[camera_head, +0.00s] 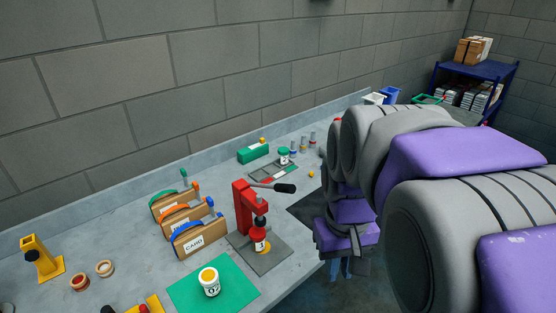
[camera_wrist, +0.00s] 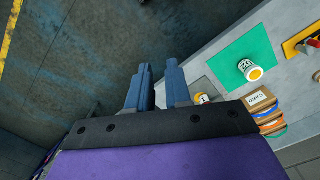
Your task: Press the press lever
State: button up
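The red press (camera_head: 243,208) stands upright on a grey base plate on the bench. Its lever (camera_head: 284,188) sticks out to the right, roughly level, and ends in a black handle. A small jar (camera_head: 259,240) with a white label sits under the press head. My gripper (camera_wrist: 159,72) is open and empty, with a gap between its blue fingers. In the head view it hangs beyond the bench's front edge, right of the press and lower than the lever, apart from it. The fingers are barely visible there. In the wrist view the press is mostly hidden.
A white jar (camera_head: 209,282) with a yellow top stands on a green mat (camera_head: 183,295). Several cardboard holders (camera_head: 197,238) with coloured handles stand left of the press. A yellow stand (camera_head: 40,260) is at far left. Beyond the press are a tray and a green box (camera_head: 253,152).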

jog(key=w+a+r+p, duration=0.1)
jog(key=w+r, duration=0.2)
jog(key=w, duration=0.2)
jog(key=w+a+r+n+p, duration=0.1)
jog(key=w+r, duration=0.2)
jog(key=w, duration=0.3)
jog(key=w+a+r+n+t+p, duration=0.1)
jog(key=w+r+p, duration=0.1)
jog(key=w, duration=0.3)
jog(key=shift+w+r, duration=0.15)
jog(key=shift+r, duration=0.65)
grip_shut()
jog(key=w+a+r+n+p, duration=0.2)
jog(key=w+a, duration=0.1)
jog(key=w, duration=0.2)
jog(key=w+a+r+n+t+p, duration=0.1)
jog(key=w+a+r+n, duration=0.1)
jog(key=w, duration=0.4)
jog(key=shift+w+a+r+p, duration=0.2)
jog(key=shift+w+a+p, duration=0.15)
jog(key=shift+a, duration=0.5)
jog(key=shift+s, duration=0.1)
